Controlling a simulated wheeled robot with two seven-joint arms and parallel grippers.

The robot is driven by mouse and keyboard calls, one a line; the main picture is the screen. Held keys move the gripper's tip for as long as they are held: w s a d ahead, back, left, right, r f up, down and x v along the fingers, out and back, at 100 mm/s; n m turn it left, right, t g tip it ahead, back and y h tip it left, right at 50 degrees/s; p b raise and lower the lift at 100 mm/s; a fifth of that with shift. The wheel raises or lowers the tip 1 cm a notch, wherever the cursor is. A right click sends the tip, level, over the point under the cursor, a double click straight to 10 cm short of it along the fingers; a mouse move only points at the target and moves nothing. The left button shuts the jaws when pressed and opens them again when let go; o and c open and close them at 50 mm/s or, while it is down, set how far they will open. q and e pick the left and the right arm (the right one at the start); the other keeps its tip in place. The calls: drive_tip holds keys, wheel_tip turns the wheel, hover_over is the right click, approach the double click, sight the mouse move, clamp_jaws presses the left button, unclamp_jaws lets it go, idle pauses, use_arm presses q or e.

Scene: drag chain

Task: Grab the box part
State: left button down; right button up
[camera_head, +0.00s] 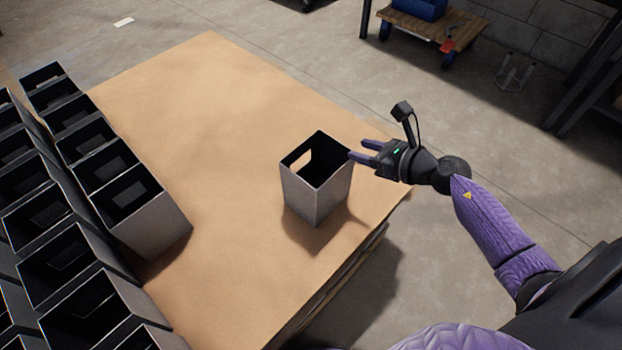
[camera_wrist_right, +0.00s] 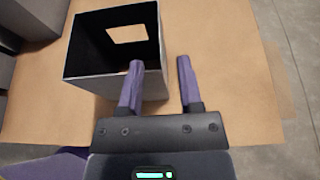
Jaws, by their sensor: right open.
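A single grey open-topped box part (camera_head: 316,202) stands upright on the tan table, with a rectangular cut-out in one wall. It also shows in the right wrist view (camera_wrist_right: 95,88). My right gripper (camera_head: 358,150) is open, at the box's right side near its upper rim. In the right wrist view my right gripper (camera_wrist_right: 160,62) has one finger overlapping the box's near rim and the other finger outside, to the right of the box. I cannot tell whether a finger touches the wall. My left gripper is not in view.
Rows of similar grey boxes (camera_head: 155,225) stand close together along the left of the table (camera_head: 215,85). The table's middle and far part are clear. A wooden cart (camera_head: 430,28) with a blue item stands on the floor behind.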

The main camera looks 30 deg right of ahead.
sight(340, 144)
drive_tip(key=b+x, duration=0.3)
drive_tip(key=x, duration=0.3)
drive_tip(key=shift+f, duration=0.25)
drive_tip(key=shift+w+a, duration=0.1)
drive_tip(key=shift+w, duration=0.1)
drive_tip(key=shift+r, duration=0.15)
drive_tip(key=c, duration=0.5)
clamp_jaws()
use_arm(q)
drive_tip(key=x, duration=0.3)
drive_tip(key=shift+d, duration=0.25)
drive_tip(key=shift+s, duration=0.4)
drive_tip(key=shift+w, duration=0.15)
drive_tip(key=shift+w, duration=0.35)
